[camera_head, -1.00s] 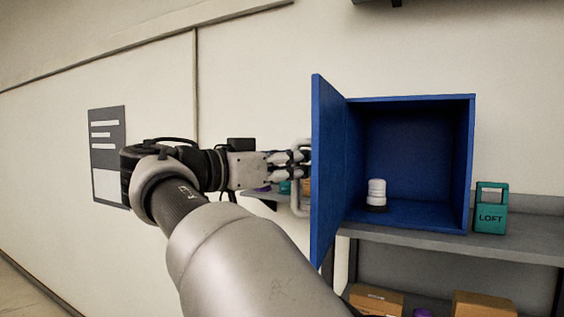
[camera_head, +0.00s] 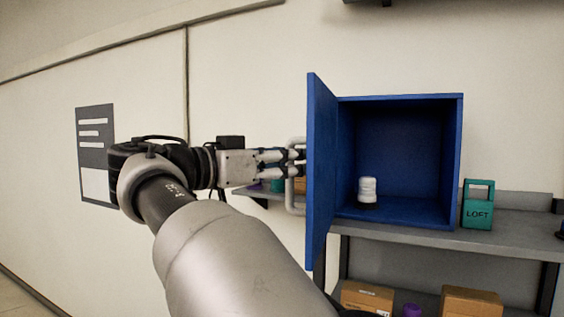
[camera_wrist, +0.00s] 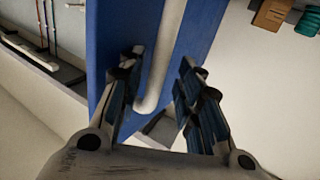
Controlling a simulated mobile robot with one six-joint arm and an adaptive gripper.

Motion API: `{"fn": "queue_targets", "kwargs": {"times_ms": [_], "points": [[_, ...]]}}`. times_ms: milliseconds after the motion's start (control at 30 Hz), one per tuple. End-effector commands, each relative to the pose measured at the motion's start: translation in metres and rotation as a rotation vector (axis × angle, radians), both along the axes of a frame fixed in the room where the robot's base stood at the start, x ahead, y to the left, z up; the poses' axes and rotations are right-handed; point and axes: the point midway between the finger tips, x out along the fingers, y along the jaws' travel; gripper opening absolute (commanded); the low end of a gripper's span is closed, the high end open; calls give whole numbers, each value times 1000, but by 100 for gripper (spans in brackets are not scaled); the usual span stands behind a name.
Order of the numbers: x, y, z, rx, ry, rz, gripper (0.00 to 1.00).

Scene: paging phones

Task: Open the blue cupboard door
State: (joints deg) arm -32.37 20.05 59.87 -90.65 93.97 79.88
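The blue cupboard (camera_head: 400,150) stands on a grey shelf with its interior exposed. Its blue door (camera_head: 321,170) is swung wide open on the left side, standing out toward me. A pale bar handle (camera_head: 290,190) is on the door's outer face; it also shows in the wrist view (camera_wrist: 165,60). My gripper (camera_head: 300,158) is at this handle, left of the door. In the wrist view my gripper (camera_wrist: 158,75) has its fingers apart, one on each side of the handle, with visible gaps. A white ribbed object (camera_head: 368,189) on a dark base stands inside the cupboard.
A teal block marked LOFT (camera_head: 478,205) stands on the grey shelf (camera_head: 430,237) right of the cupboard. Cardboard boxes (camera_head: 367,297) and a purple item sit below. A dark poster (camera_head: 95,150) hangs on the left wall. Small items stand behind my gripper.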

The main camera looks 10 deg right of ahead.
Motion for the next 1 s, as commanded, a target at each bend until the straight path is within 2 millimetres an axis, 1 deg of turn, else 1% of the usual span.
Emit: {"fn": "queue_targets", "kwargs": {"times_ms": [167, 267, 367, 600, 700, 833, 1000], "points": [[0, 1, 0, -1, 0, 1, 33], [-3, 7, 0, -1, 0, 3, 33], [-9, 20, 0, 0, -1, 4, 33], [-34, 66, 0, -1, 0, 6, 33], [-43, 83, 0, -1, 0, 5, 33], [-52, 97, 0, -1, 0, 3, 33], [-57, 106, 0, -1, 0, 1, 33]]}}
